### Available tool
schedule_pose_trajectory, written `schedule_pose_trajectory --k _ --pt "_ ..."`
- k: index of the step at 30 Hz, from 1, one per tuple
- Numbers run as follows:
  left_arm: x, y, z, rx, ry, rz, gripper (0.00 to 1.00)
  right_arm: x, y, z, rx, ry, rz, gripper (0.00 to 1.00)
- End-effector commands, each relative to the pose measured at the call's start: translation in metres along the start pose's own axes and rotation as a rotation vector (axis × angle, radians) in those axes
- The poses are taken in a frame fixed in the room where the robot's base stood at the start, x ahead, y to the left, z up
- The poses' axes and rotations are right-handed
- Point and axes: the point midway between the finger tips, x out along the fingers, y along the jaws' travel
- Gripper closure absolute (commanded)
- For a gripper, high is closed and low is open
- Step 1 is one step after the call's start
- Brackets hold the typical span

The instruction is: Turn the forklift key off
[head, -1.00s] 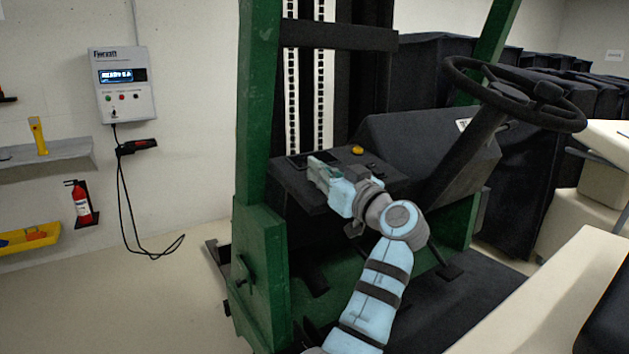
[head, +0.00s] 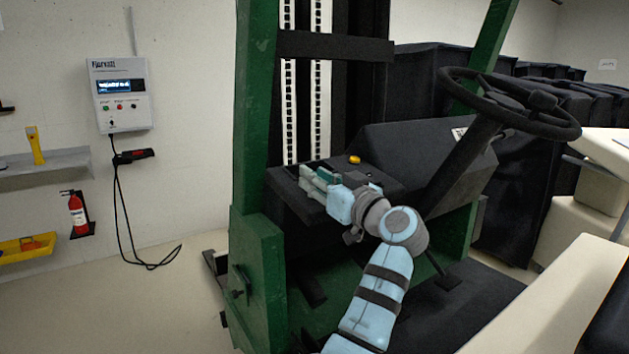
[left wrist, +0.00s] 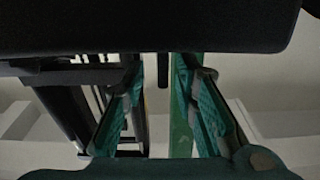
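The forklift has a green frame (head: 257,265) and a dark dashboard console (head: 385,184). My left gripper (head: 312,181) is over the left part of that console, left of an orange button (head: 354,160). In the left wrist view my left gripper (left wrist: 160,90) is open, with its green fingers apart. A short dark stub (left wrist: 163,70) shows between the fingers, below a large dark surface; I cannot tell whether it is the key. I cannot make out the key in the head view. My right gripper is not in view.
The steering wheel (head: 510,103) and its column stand right of my arm. The forklift mast (head: 318,90) rises behind the console. A cream seat (head: 545,300) is at the lower right. A wall charger box (head: 121,95) and a fire extinguisher (head: 78,213) are at the left.

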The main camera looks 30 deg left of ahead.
Motion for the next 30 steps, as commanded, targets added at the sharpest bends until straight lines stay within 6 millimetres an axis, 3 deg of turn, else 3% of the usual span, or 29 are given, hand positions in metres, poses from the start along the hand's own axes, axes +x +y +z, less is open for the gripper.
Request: schedule_pose_trajectory --k 9,12,30 --pt "0.008 0.002 -0.074 -0.002 0.002 0.000 0.73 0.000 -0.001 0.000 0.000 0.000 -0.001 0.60" --pt "0.010 0.003 -0.088 0.001 -0.001 0.000 0.73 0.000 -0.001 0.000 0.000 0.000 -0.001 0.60" --pt "0.010 0.003 -0.093 0.000 -0.001 0.000 0.73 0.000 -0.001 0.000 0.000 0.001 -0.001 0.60"
